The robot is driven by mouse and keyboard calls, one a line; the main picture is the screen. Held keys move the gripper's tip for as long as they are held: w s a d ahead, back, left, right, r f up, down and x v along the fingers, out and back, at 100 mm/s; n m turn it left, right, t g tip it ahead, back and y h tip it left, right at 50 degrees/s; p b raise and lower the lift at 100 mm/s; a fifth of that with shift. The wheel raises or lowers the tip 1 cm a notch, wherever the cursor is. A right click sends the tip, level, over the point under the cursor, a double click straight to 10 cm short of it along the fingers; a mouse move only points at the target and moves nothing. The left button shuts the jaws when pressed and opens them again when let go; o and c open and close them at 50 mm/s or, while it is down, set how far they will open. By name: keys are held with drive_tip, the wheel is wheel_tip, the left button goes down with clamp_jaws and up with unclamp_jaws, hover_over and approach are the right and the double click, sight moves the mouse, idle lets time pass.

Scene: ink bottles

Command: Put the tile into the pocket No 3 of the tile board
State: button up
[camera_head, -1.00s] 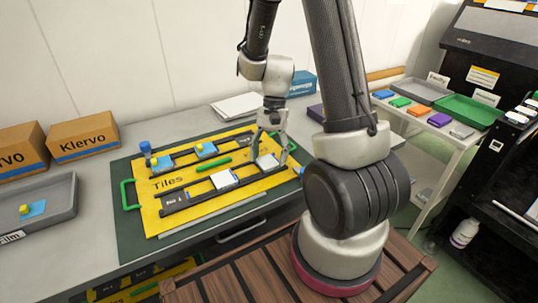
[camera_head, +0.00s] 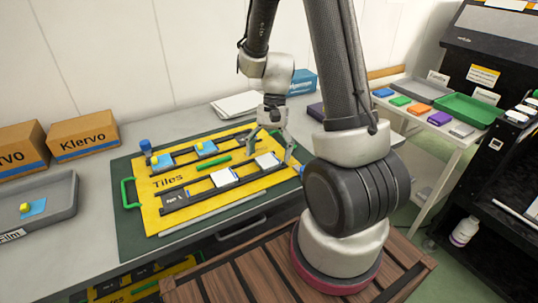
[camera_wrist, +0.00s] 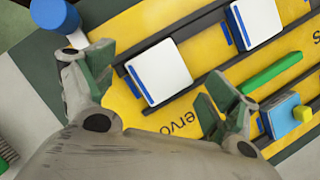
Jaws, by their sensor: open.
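The yellow tile board (camera_head: 150,218) lies on the counter. A white tile (camera_head: 267,160) lies at the right end of its front dark rail, and it also shows in the wrist view (camera_wrist: 158,72). A second white tile (camera_head: 224,177) lies in the middle of that rail and also shows in the wrist view (camera_wrist: 257,22). My gripper (camera_head: 270,151) is open above the right-hand tile, its fingers spread to either side. In the wrist view the fingertips (camera_wrist: 155,84) appear clear of the tile. The pocket numbers under the tiles cannot be read.
Blue pieces with yellow knobs (camera_head: 206,149) sit on the board's back rail. A green bar (camera_head: 214,162) lies between the rails. A grey tray (camera_head: 40,212) and boxes (camera_head: 84,138) stand at the left. A blue round knob (camera_wrist: 52,14) is near one finger.

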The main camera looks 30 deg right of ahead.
drive_tip(key=v, duration=1)
drive_tip(key=s+r+n+t+h, duration=0.3)
drive_tip(key=s+r+n+t, duration=0.4)
drive_tip(key=s+r, duration=0.7)
drive_tip(key=shift+s+n+t, duration=0.3)
drive_tip(key=shift+s+n, duration=0.5)
drive_tip(key=shift+n, duration=0.2)
drive_tip(key=shift+r, duration=0.1)
